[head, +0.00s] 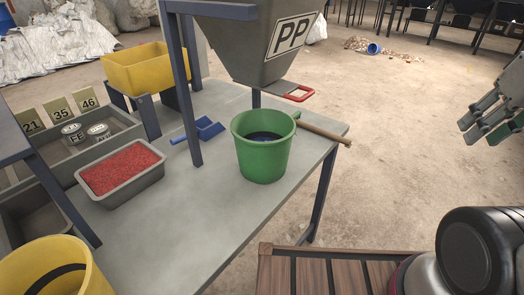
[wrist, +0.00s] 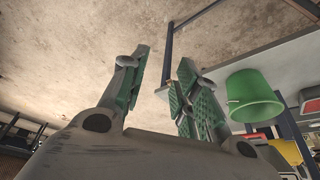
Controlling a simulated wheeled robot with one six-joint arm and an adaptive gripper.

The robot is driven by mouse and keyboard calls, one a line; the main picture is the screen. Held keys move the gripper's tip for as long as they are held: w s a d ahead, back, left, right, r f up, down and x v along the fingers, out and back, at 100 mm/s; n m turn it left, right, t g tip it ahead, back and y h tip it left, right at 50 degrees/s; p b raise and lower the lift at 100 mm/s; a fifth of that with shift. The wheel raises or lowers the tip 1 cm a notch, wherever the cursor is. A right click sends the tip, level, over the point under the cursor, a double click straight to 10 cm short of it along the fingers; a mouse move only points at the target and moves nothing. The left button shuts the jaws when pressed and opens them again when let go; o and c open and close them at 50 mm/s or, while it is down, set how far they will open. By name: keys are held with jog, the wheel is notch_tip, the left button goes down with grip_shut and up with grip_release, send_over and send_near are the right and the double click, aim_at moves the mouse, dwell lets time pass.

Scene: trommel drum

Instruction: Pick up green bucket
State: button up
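The green bucket (head: 262,158) stands upright on the grey table in the head view, below the hopper marked PP. Its inside looks dark, with something blue in it. It also shows in the wrist view (wrist: 254,96), at the right and tilted by the camera angle. My gripper (head: 484,112) is at the right edge of the head view, well to the right of the bucket and apart from it. In the wrist view its green-padded fingers (wrist: 158,72) are spread, with nothing between them.
The grey table (head: 225,215) also holds a tray of red granules (head: 120,166), a blue scoop (head: 203,130), and a yellow bin (head: 146,68). A wooden handle (head: 325,133) lies behind the bucket. The hopper (head: 250,40) and its posts (head: 180,85) stand close by.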

jog(key=w+a+f+n+g, duration=0.1)
jog(key=w+a+f+n, duration=0.15)
jog(key=a, duration=0.45)
jog(key=w+a+f+n+g, duration=0.2)
jog(key=a+n, duration=0.1)
jog(key=a, duration=0.3)
jog(key=n+t+y, duration=0.2)
jog(key=n+y, duration=0.3)
jog(key=n, duration=0.1)
send_near(245, 138)
notch_tip(245, 138, down, 3)
jog(key=a, duration=0.1)
jog(key=shift+m, duration=0.35)
jog(key=x, duration=0.3)
jog(key=w+x, duration=0.1)
jog(key=x, duration=0.3)
jog(key=shift+r, duration=0.25)
jog(key=shift+w+a+f, duration=0.2)
jog(key=shift+a+f, duration=0.05)
jog(key=shift+f, duration=0.1)
grip_shut()
